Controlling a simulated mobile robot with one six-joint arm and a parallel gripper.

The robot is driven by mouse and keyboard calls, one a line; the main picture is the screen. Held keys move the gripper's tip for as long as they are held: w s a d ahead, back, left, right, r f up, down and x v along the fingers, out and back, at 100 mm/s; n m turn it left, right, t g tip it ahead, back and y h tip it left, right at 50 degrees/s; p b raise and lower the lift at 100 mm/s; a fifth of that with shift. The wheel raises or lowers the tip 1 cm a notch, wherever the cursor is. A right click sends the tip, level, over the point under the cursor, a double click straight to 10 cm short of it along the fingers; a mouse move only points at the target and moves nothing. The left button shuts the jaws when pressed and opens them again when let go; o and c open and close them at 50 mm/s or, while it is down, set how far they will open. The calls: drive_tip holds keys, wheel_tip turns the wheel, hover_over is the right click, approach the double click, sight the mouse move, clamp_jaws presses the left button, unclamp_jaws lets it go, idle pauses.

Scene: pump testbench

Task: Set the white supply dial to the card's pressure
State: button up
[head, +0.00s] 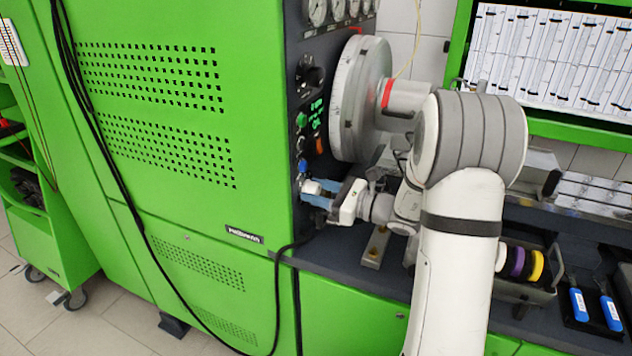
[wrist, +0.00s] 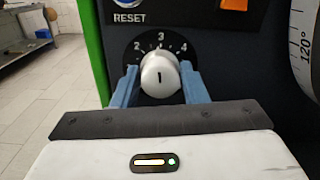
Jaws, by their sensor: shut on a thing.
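The white supply dial (wrist: 161,72) sits on the dark panel in front of a black scale plate (wrist: 134,52) with the numbers 2, 3 and 4 showing in the wrist view. A short black line on the dial stands about vertical, in line with the 3. My gripper (wrist: 160,85) is shut on the dial, with a blue finger on each side. In the head view my gripper (head: 317,193) reaches the low front of the panel from the right, and the dial is mostly hidden by the fingers. I cannot make out a pressure card.
A RESET label (wrist: 130,18) and an orange switch (wrist: 234,4) lie above the dial. A large grey disc (head: 352,98) stands out from the panel above my gripper. A black cable (head: 285,247) runs over the bench edge. A tray with coloured rings (head: 517,262) stands at the right.

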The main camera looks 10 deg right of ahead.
drive_tip(key=shift+d+r+m+p, duration=0.1)
drive_tip(key=shift+r+m+p, duration=0.05)
drive_tip(key=shift+m+p, duration=0.4)
drive_tip(key=o, duration=0.9)
drive_tip(key=shift+c, duration=0.2)
drive_tip(key=v, duration=0.7)
drive_tip(key=shift+s+d, duration=0.2)
drive_tip(key=shift+d, duration=0.1)
